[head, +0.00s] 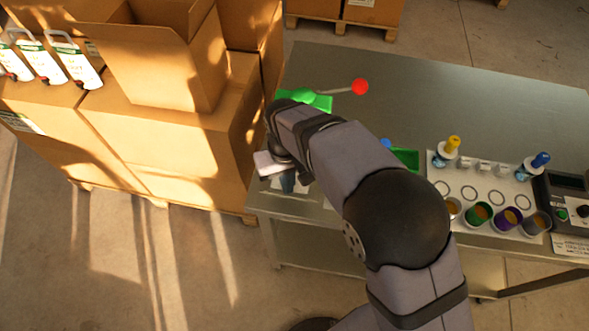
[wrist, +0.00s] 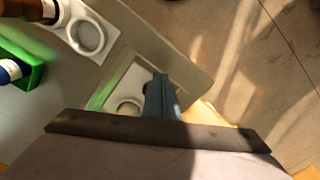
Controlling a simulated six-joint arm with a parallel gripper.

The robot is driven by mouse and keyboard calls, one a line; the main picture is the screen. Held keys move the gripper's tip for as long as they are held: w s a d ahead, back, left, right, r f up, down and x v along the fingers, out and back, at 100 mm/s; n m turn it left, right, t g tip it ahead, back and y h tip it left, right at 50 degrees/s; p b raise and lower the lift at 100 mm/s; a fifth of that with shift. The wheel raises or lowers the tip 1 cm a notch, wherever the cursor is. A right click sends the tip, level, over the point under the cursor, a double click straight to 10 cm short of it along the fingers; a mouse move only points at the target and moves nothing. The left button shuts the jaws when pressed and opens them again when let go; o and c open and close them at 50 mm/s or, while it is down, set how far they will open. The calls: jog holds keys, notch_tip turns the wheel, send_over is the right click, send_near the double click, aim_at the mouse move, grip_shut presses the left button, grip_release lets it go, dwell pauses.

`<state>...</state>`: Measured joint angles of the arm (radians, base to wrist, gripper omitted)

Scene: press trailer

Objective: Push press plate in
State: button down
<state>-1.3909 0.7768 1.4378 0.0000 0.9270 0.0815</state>
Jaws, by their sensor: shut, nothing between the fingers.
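My gripper (head: 288,184) is at the near left corner of the metal table in the head view, pointing down. In the wrist view its blue-grey fingers (wrist: 162,88) are shut with nothing between them. They are over or against the right edge of a pale square plate with a round ring (wrist: 130,105), which looks like the press plate. I cannot tell whether they touch it. A green edge (wrist: 102,92) runs along the plate's left side. In the head view, the green press (head: 308,99) with its red-balled lever (head: 360,87) stands behind my arm, which hides much of it.
A white rack with bottles and cups (head: 480,178) is on the right. Cardboard boxes (head: 165,130) stand left of the table (head: 440,92). The table's back is clear.

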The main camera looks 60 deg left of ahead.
jog(key=shift+f, duration=0.25)
jog(key=shift+f+b, duration=0.4)
jog(key=shift+f, duration=0.1)
jog(key=shift+w+a+p, duration=1.1)
jog(key=shift+w+a, duration=2.45)
jog(key=shift+a, duration=0.1)
dwell(2.5)
jog(key=shift+s+d, duration=0.1)
jog(key=shift+d, duration=0.05)
jog(key=shift+s+d, duration=0.15)
jog(key=shift+s, duration=0.05)
jog(key=shift+r, duration=0.1)
